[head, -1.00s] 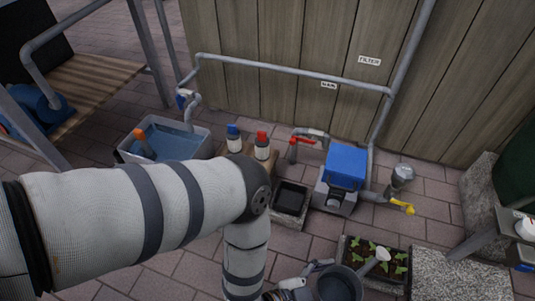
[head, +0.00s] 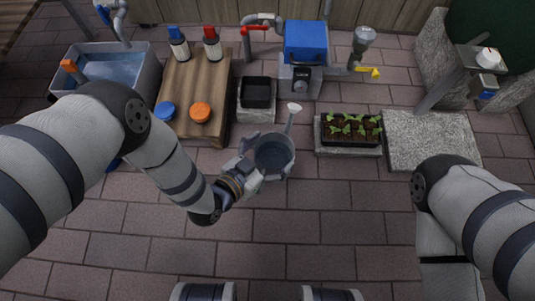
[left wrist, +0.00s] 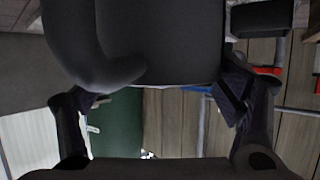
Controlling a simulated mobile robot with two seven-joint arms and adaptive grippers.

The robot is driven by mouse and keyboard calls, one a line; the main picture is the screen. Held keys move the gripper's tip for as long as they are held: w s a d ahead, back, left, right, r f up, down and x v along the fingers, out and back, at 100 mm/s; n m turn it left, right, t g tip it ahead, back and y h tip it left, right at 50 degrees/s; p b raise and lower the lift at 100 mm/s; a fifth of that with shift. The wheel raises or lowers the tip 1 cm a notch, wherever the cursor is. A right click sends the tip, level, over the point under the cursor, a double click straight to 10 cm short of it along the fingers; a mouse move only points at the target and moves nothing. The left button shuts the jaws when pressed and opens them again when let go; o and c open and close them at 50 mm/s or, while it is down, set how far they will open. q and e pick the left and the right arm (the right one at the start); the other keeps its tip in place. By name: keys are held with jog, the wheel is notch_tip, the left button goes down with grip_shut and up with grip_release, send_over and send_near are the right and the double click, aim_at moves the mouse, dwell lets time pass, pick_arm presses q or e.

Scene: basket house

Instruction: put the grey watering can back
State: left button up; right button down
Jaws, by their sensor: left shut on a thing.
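The grey watering can (head: 274,157) is in the middle of the head view, with its open top facing up and its spout pointing away to the upper right. My left gripper (head: 248,175) is at the can's lower left side, shut on it at the handle side. In the left wrist view, the can (left wrist: 160,45) is a large dark shape across the top, with its curved handle beside it. The gripper's two fingers (left wrist: 160,108) show on either side below. My right arm enters at the right of the head view; its gripper is out of view.
A planter with seedlings (head: 350,147) and a bare stone slab (head: 430,142) lie right of the can. A black tray on a stone block (head: 257,117), a wooden table with bottles (head: 195,75) and a blue-topped pump (head: 305,45) stand beyond. The paving in front is clear.

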aim_at(277, 147)
pick_arm(q)
jog(key=w+f, duration=0.1)
jog(key=f+b, duration=0.1)
jog(key=w+f+b, duration=0.1)
jog(key=shift+w+a+f, duration=0.25)
jog(key=shift+w+f, duration=0.1)
notch_tip(277, 147, down, 3)
jog(key=shift+w+r+b, duration=0.15)
jog(key=shift+b, duration=0.75)
jog(key=shift+f, duration=0.2)
jog(key=shift+f, duration=0.2)
jog(key=o, duration=1.8)
jog(key=shift+o, duration=0.2)
jog(key=shift+r, duration=0.1)
